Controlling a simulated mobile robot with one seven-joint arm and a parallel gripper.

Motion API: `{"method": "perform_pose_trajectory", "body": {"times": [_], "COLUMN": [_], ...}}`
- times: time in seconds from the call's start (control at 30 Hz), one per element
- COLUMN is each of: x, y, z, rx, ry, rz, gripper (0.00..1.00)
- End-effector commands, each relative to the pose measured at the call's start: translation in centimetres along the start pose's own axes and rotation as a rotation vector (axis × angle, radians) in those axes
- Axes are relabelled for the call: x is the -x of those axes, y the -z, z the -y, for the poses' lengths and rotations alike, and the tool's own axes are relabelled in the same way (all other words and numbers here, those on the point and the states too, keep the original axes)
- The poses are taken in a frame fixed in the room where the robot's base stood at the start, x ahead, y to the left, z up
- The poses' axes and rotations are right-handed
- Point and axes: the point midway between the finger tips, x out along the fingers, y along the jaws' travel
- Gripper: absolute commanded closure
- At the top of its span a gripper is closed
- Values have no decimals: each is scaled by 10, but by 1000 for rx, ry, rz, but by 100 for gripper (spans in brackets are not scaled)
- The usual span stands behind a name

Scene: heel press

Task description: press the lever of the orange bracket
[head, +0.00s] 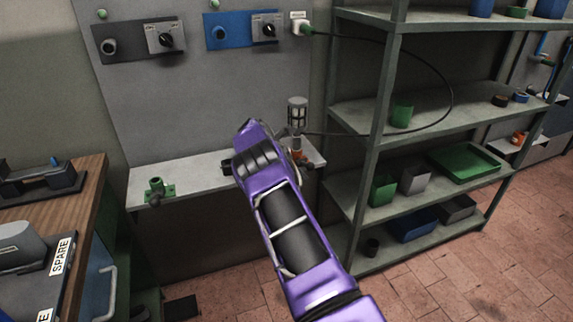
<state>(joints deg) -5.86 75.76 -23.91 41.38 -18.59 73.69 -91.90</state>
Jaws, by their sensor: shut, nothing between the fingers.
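The orange bracket (306,160) is fixed near the right end of the narrow grey wall ledge. A clear-and-grey cylinder (297,112) stands upright at it, with a black cable leading off to the right. My purple arm reaches up from the lower right and covers the bracket's left side.
A green bracket (156,190) sits at the ledge's left end. The cable joins a plug (301,26) on the wall panel. A grey shelf rack (375,125) with green, grey and blue containers stands close on the right. A wooden bench (92,185) is at left.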

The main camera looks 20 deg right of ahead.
Motion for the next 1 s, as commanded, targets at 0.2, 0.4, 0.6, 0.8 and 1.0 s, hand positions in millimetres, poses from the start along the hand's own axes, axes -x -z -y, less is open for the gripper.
{"method": "perform_pose_trajectory", "body": {"times": [0.2,0.4,0.6,0.8,1.0], "x": [16,52,73,84,88], "y": [15,15,15,16,16], "z": [-5,-10,-14,-15,-15], "rx": [-2,-2,0,1,-1], "ry": [-4,-2,0,1,2], "rz": [0,-1,-1,-1,-3], "gripper": [100,100,100,100,100]}}
